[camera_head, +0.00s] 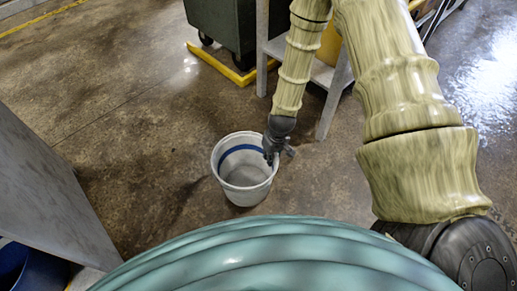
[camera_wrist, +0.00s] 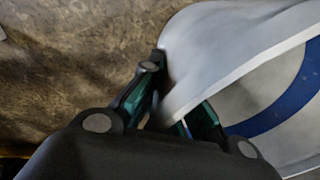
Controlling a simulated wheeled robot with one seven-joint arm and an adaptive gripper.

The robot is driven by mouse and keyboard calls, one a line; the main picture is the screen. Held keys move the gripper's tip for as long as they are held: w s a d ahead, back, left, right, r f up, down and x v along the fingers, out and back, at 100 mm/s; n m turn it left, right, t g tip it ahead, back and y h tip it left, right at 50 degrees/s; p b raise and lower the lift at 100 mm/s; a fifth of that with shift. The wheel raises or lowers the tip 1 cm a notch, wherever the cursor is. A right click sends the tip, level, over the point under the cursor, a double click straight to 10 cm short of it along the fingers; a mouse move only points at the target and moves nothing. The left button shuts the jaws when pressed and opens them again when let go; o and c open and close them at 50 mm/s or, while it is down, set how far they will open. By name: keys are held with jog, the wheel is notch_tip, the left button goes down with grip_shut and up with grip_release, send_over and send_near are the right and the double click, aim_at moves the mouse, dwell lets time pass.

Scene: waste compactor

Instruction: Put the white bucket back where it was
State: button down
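The white bucket (camera_head: 232,189) stands upright in the middle of the head view, with a blue band showing on its inside. My gripper (camera_head: 270,157) is at the bucket's right rim. In the wrist view the bucket (camera_wrist: 215,50) fills the upper right. My gripper's fingers (camera_wrist: 168,88) straddle its wall, one outside and one inside, and converge on it; they look shut on the wall. The tip of the inner finger is hidden behind the wall. I cannot tell whether the bucket's base touches the floor.
A grey metal panel (camera_head: 45,190) stands at the left, with a blue container (camera_head: 18,268) below it. A dark green wheeled bin (camera_head: 222,30) stands behind a yellow floor bar (camera_head: 225,68). A grey metal frame (camera_head: 335,95) is behind my arm. The floor left of the bucket is clear.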

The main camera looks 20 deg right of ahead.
jog(key=w+f+b, duration=0.2)
jog(key=w+b, duration=0.1)
jog(key=w, duration=0.2)
jog(key=w+d+f+b, duration=0.1)
jog(key=w+f+b, duration=0.1)
jog(key=w, duration=0.3)
jog(key=shift+w+d+f+b, duration=0.15)
jog(key=shift+w+f+b, duration=0.1)
jog(key=shift+b, duration=0.5)
jog(key=c, duration=1.6)
grip_release()
jog(key=shift+f, duration=0.15)
jog(key=shift+c, duration=0.2)
notch_tip(320, 180, up, 12)
jog(key=s+d+p, duration=0.1)
jog(key=p, duration=0.5)
jog(key=shift+p, duration=0.3)
jog(key=shift+d, duration=0.15)
